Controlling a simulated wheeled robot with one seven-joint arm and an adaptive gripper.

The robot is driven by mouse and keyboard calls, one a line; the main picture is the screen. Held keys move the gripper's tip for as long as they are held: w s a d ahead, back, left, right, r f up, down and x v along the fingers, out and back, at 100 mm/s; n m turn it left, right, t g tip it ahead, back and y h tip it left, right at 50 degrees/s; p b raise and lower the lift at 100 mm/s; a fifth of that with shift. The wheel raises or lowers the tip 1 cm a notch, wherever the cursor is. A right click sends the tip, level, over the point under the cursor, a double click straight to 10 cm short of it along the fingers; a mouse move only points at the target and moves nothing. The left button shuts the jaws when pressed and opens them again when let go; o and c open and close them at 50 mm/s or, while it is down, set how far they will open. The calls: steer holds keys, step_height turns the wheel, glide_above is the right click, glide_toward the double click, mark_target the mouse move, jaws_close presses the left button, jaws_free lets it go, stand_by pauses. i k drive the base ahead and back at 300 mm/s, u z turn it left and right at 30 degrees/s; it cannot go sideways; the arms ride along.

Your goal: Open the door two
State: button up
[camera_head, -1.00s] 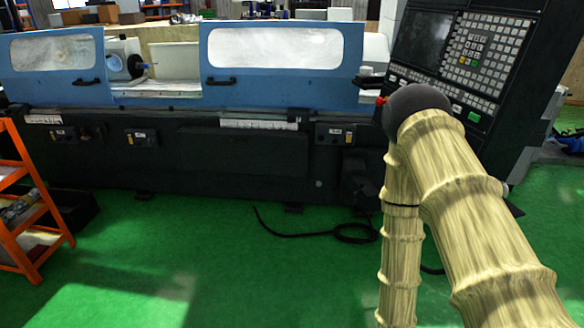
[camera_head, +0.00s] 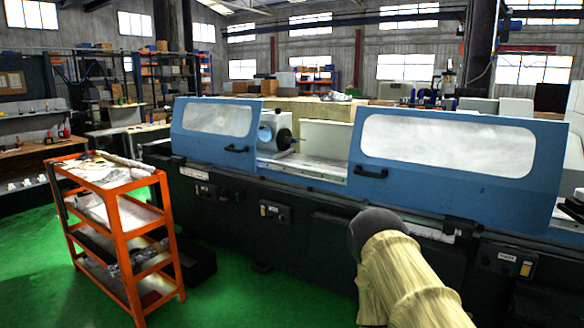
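The grinder has two blue sliding doors with pale windows. The left door (camera_head: 213,146) has a dark handle (camera_head: 237,150) near its lower right. The right door (camera_head: 450,185) has a dark handle (camera_head: 370,172) at its lower left. A gap between the doors shows the dark round workhead (camera_head: 275,130) and a light panel inside. I cannot tell which door is door two. My arm, in a beige cover with a dark rounded joint, rises at the lower middle in front of the right door's lower edge. My gripper is not in view.
An orange shelf cart (camera_head: 125,235) with items on it stands at the left, in front of the grinder. Green floor (camera_head: 225,295) is clear between the cart and my arm. Benches (camera_head: 35,150) and shelves stand behind at left.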

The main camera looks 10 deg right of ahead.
mark_target(527, 203)
steer(key=u, duration=0.25)
steer(key=i, duration=1.85)
steer(key=z, duration=0.7)
steer(key=i, duration=0.85)
steer(key=z, duration=0.4)
